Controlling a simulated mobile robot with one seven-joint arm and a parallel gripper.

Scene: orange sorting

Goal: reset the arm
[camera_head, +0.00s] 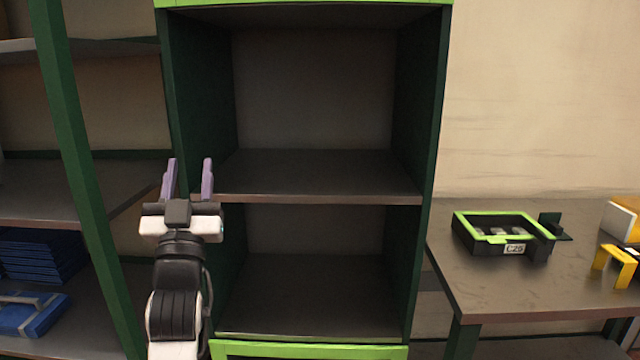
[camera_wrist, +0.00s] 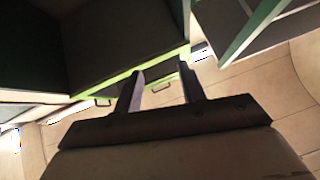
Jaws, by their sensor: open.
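My gripper (camera_head: 188,178) is in the head view at left of centre, its two purple fingers pointing up and spread apart with nothing between them. It stands in front of the left side of a dark green shelf unit (camera_head: 305,198), which has empty compartments. In the wrist view my gripper (camera_wrist: 160,88) shows two separated fingers with a gap between them. Beyond them are the shelf's bright green edge (camera_wrist: 125,72) and a tiled floor.
A table (camera_head: 530,285) at right bears a black and green crate (camera_head: 490,252) labelled C25 and a yellow item (camera_head: 614,264). Another rack (camera_head: 75,170) stands at left, with blue items (camera_head: 30,312) on its lower shelves.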

